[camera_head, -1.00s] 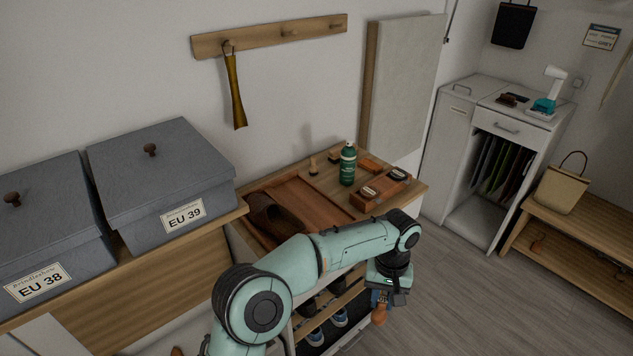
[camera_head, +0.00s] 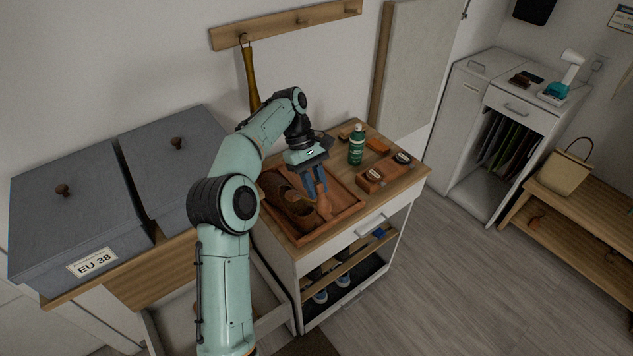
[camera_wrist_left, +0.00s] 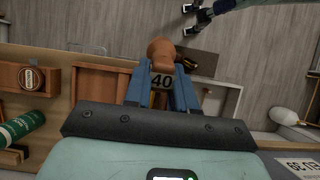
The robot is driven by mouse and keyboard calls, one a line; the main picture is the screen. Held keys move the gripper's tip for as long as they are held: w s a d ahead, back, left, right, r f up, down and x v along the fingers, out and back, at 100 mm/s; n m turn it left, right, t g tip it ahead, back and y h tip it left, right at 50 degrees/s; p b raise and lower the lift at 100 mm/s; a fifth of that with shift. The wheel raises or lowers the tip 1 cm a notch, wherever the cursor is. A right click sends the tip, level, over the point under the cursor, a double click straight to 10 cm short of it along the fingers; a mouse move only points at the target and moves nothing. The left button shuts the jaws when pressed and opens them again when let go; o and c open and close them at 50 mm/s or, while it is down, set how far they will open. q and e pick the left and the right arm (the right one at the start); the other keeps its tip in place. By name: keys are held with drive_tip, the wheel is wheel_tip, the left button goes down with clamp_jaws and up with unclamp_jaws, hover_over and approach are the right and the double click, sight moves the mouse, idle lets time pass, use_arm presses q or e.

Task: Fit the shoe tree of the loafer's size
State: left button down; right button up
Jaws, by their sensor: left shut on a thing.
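My left gripper (camera_head: 318,182) is shut on an orange-brown shoe tree (camera_head: 324,206) and holds it nose-down at the wooden tray. In the left wrist view, the shoe tree (camera_wrist_left: 161,48) sits between the blue fingers (camera_wrist_left: 163,72), with a "40" label facing the camera. The brown loafer (camera_head: 287,203) lies in the tray (camera_head: 350,203), just left of the shoe tree. I cannot tell whether they touch. The loafer's size marking is not readable. My right gripper (camera_wrist_left: 190,20) shows small at the top of the left wrist view, its fingers apart and empty.
Grey lidded boxes stand at left; one (camera_head: 80,215) reads EU 38, and a "39" label (camera_wrist_left: 300,165) shows in the wrist view. A drawer (camera_head: 270,300) is open below.

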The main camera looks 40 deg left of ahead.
use_arm(q)
drive_tip(key=shift+w, duration=0.1)
drive_tip(key=shift+f+b, duration=0.45)
drive_tip(key=shift+f, duration=1.1)
drive_tip(key=shift+f+y+b, duration=0.3)
drive_tip(key=shift+f, duration=0.8)
use_arm(e)
drive_tip(key=shift+s+f, duration=0.95)
drive_tip(key=shift+s, duration=0.15)
drive_tip(key=shift+w+r, duration=0.1)
